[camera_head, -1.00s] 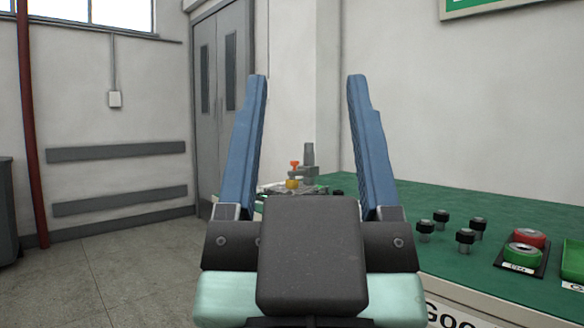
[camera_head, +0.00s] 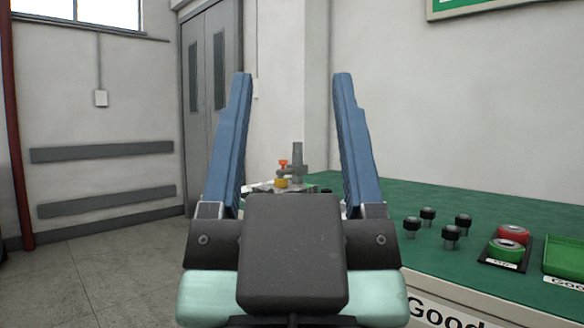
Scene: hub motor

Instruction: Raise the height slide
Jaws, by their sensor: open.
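My gripper (camera_head: 290,85) is in the middle of the head view, with its two long blue fingers spread wide apart and nothing between them. Beyond it, seen through the gap between the fingers, a small grey stand with a post (camera_head: 297,157) stands at the far end of the green table. An orange-red knob (camera_head: 283,164) and a yellow part (camera_head: 281,183) show on the stand's left. I cannot tell which part is the height slide. My gripper hides the lower part of this fixture, and it is apart from it.
The green table (camera_head: 385,195) runs along the right. On it are several black-topped pegs (camera_head: 451,235), a red ring (camera_head: 512,231) and a green ring (camera_head: 506,249) on a dark plate, and a green tray (camera_head: 565,272). Open floor (camera_head: 110,265) lies to the left.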

